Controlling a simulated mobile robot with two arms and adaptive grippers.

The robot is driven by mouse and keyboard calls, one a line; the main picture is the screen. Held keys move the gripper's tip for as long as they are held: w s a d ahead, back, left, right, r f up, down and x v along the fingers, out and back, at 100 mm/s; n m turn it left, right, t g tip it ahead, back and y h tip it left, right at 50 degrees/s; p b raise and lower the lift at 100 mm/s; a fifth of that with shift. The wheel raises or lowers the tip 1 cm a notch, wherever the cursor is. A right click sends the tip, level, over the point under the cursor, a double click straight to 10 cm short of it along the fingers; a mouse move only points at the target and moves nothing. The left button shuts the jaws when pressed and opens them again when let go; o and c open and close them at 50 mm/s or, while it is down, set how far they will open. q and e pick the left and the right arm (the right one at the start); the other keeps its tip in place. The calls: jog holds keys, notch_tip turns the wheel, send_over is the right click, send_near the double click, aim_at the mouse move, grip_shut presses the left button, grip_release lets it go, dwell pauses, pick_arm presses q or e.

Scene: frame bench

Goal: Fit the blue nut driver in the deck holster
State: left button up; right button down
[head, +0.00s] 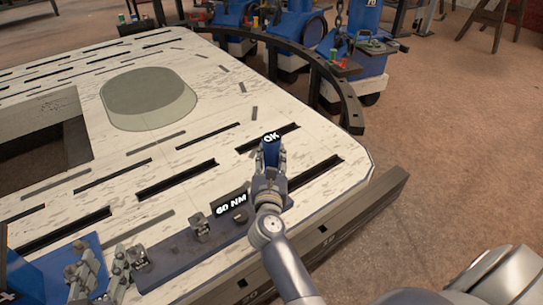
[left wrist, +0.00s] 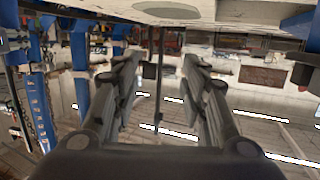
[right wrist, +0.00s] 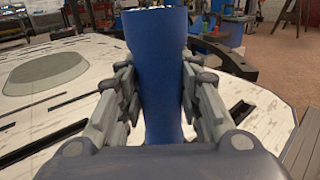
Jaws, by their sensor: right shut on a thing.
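The blue nut driver (head: 270,154) is upright in my right gripper (head: 270,168), above the near right part of the bench deck. In the right wrist view the driver (right wrist: 160,75) is a thick blue column between both fingers. Its lower end is hidden. A small black "OK" label shows at its top in the head view. A dark rail (head: 175,262) with grey blocks and a "60 NM" sign (head: 231,203) lies along the near deck edge; I cannot tell which part is the holster. My left gripper (head: 102,274) is at the lower left; its fingers are apart and empty in the left wrist view (left wrist: 160,85).
The pale slotted deck (head: 130,150) has a grey-green oval pad (head: 148,92) and a large opening at left. A dark curved rail (head: 335,80) borders its far right corner. Blue machines (head: 290,35) stand behind. Brown floor is open at right.

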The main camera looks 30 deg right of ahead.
pick_arm(q)
jog(key=shift+w+d+r+t+b, duration=0.15)
jog(key=shift+r+t, duration=0.25)
jog(key=shift+r, duration=0.3)
jog(key=shift+w+d+r+t+b, duration=0.15)
jog(key=shift+r+t, duration=0.25)
jog(key=shift+r, duration=0.35)
jog(key=shift+w+d+r+t+b, duration=0.15)
jog(key=shift+r+t, duration=0.25)
jog(key=shift+r, duration=0.3)
pick_arm(e)
jog(key=shift+f, duration=0.4)
pick_arm(q)
jog(key=shift+s+d+r+t+h+b, duration=0.15)
jog(key=shift+r+t+h+b, duration=0.15)
jog(key=shift+r+t, duration=0.6)
jog(key=shift+s+d+r+t+h+b, duration=0.15)
jog(key=shift+r+t+h, duration=0.25)
jog(key=shift+r, duration=0.9)
pick_arm(e)
jog(key=shift+f, duration=0.55)
jog(key=c, duration=1.1)
grip_release()
pick_arm(q)
jog(key=shift+w, duration=0.1)
pick_arm(e)
jog(key=shift+o, duration=0.2)
